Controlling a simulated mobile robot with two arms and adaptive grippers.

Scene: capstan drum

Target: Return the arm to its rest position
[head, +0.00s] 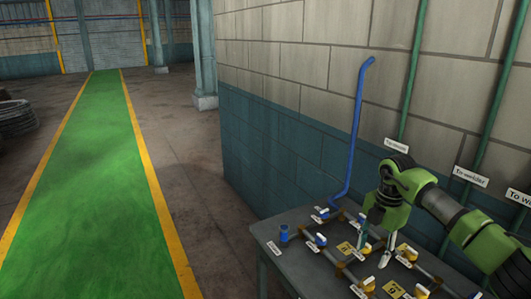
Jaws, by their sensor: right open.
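My right arm comes in from the right edge, green with dark joints. My right gripper (374,254) points down over the grey table (266,232) and its fingers are apart. I cannot tell whether the fingers touch any valve. Nothing shows between them. My left gripper is not in view.
A blue pipe (354,130) rises from the table along the block wall (293,100). Green pipes with white tags run up the wall. A blue cup-shaped fitting (284,234) stands at the table's left. A green walkway (95,190) lies clear at left.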

